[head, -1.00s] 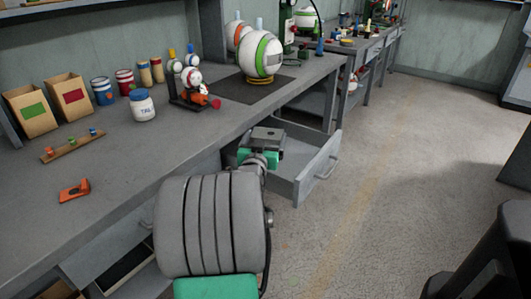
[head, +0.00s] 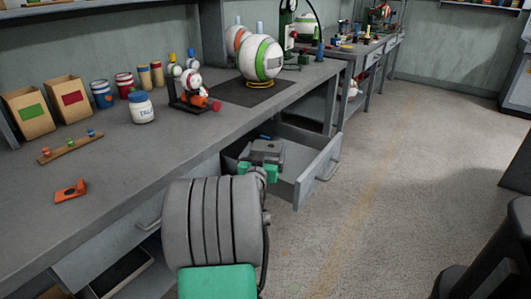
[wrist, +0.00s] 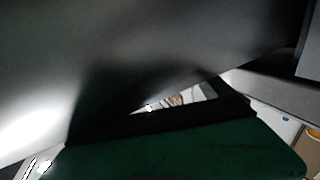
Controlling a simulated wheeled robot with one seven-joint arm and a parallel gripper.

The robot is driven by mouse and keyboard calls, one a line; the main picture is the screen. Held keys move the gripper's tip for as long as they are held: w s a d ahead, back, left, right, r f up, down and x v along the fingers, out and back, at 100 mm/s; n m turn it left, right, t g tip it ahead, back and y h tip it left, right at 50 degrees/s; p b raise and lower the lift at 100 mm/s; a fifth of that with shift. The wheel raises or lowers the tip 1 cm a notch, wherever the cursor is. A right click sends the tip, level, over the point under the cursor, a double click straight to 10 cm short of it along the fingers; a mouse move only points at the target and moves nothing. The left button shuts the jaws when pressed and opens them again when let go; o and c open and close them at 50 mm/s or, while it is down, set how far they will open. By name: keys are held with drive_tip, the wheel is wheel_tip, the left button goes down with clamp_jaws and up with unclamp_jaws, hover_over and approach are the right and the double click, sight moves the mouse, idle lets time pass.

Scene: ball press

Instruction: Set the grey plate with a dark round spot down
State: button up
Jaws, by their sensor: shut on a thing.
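The grey plate (head: 267,146) is held over the open drawer (head: 318,168) in the head view, seemingly within or just above its walls. My gripper (head: 258,168), with green fingers, is shut on the plate's near side. The dark round spot is too small to make out clearly. In the wrist view a broad grey surface, likely the plate (wrist: 150,45), fills the upper part, with a dark green finger (wrist: 190,150) below it. I cannot tell whether the plate touches the drawer floor.
The workbench (head: 110,185) runs along the left, with a white jar (head: 142,108), paper bags, an orange part (head: 70,191) and a white-green ball (head: 262,60). A small blue item (head: 265,137) lies in the drawer behind the plate.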

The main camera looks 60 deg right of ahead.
drive_tip(key=o, duration=1.4)
drive_tip(key=shift+f, duration=0.45)
drive_tip(key=shift+o, duration=0.7)
drive_tip(key=shift+a+f, duration=0.1)
drive_tip(key=shift+f, duration=0.1)
drive_tip(key=shift+r+p, duration=0.3)
drive_tip(key=shift+p, duration=0.2)
drive_tip(key=shift+r+p, duration=0.65)
drive_tip(key=shift+p, duration=0.1)
drive_tip(key=v, duration=1.1)
drive_tip(key=shift+a+b, duration=0.35)
drive_tip(key=shift+b, duration=0.05)
